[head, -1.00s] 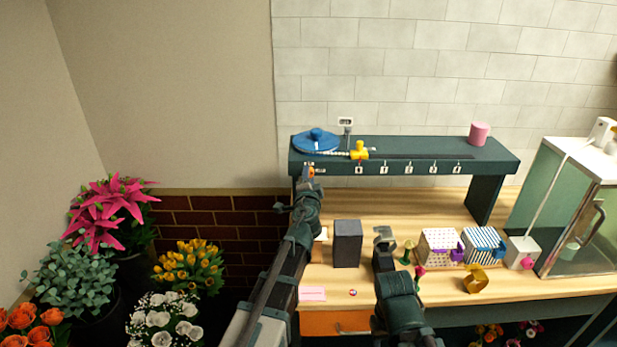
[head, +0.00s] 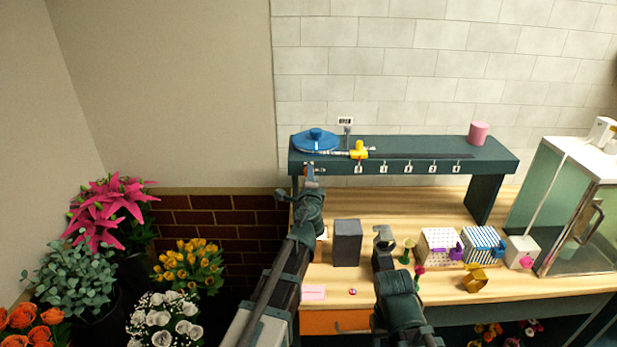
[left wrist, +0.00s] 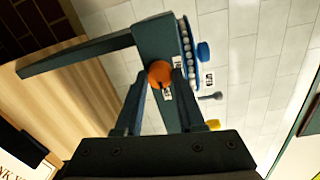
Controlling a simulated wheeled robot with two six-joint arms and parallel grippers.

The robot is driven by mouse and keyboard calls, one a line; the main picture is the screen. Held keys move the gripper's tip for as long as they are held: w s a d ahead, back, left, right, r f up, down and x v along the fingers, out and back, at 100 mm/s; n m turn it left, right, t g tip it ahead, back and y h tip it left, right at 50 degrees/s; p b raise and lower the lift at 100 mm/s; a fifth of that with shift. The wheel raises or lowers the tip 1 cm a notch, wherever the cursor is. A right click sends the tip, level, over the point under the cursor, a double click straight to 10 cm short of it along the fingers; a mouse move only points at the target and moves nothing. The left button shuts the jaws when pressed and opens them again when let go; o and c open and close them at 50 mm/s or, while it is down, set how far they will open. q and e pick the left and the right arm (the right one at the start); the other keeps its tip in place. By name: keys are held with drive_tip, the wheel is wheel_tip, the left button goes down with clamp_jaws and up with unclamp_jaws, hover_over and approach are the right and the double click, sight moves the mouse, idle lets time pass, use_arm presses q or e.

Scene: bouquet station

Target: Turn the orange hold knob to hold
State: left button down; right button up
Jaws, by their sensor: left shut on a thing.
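The orange hold knob (left wrist: 159,72) is on the front face of the dark green shelf (head: 400,150), at its left end. In the left wrist view it sits between my left fingertips, with a small white label beside it. My left gripper (head: 311,172) is shut on the knob; in the head view its fingers mostly hide it. My right gripper (head: 383,236) hangs over the wooden bench, away from the knob; its finger gap is not clear.
The shelf carries a blue disc (head: 316,141), a yellow piece (head: 359,150) and a pink cylinder (head: 479,133). Below are a dark grey block (head: 347,243), patterned boxes (head: 440,245) and a glass cabinet (head: 575,215). Potted flowers (head: 188,268) stand at left.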

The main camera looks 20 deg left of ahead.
use_arm(q)
drive_tip(key=shift+d, duration=0.1)
drive_tip(key=c, duration=0.5)
unclamp_jaws()
